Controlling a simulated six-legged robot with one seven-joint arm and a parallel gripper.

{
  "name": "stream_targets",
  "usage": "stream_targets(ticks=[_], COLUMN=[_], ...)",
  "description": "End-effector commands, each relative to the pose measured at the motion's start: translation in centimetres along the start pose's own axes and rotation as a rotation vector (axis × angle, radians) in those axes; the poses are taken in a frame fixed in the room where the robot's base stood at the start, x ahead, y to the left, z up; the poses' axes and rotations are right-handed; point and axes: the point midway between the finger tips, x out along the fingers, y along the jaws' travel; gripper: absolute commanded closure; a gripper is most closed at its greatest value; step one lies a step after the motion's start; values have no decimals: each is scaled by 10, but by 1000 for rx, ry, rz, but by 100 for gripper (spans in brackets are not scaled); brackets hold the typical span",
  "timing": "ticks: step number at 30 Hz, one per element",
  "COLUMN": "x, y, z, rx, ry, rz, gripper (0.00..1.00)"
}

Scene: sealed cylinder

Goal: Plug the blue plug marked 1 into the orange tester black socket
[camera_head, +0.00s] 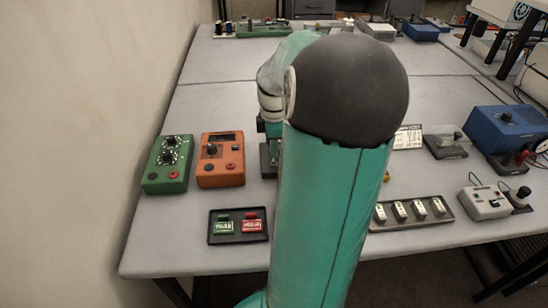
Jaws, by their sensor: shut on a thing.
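The orange tester (220,160) lies on the table left of my arm. It has a dark display at the top, a black knob, and a red socket and a darker one near its front edge. My own teal arm with its large black joint fills the middle of the view. My gripper's fingers are hidden behind it, and I cannot see what is between them. The blue plug marked 1 does not show. A dark piece just right of the tester is partly covered by my arm, and I cannot tell what it is.
A green tester (167,165) stands left of the orange one. A black tray (238,239) with green and red tags lies in front. Right of my arm are a tray of white modules (412,222), a grey-white box (486,203) and a blue box (505,130). A wall borders the left.

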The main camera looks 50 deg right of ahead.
Motion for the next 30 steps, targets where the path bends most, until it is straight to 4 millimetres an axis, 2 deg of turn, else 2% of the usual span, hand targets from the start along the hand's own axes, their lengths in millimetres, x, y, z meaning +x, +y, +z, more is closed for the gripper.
stream_targets(ticks=[18,30], x=[-23,-25], y=[0,0], z=[0,0], rx=[1,0], ry=[0,0], rz=[1,0], gripper=[100,100])
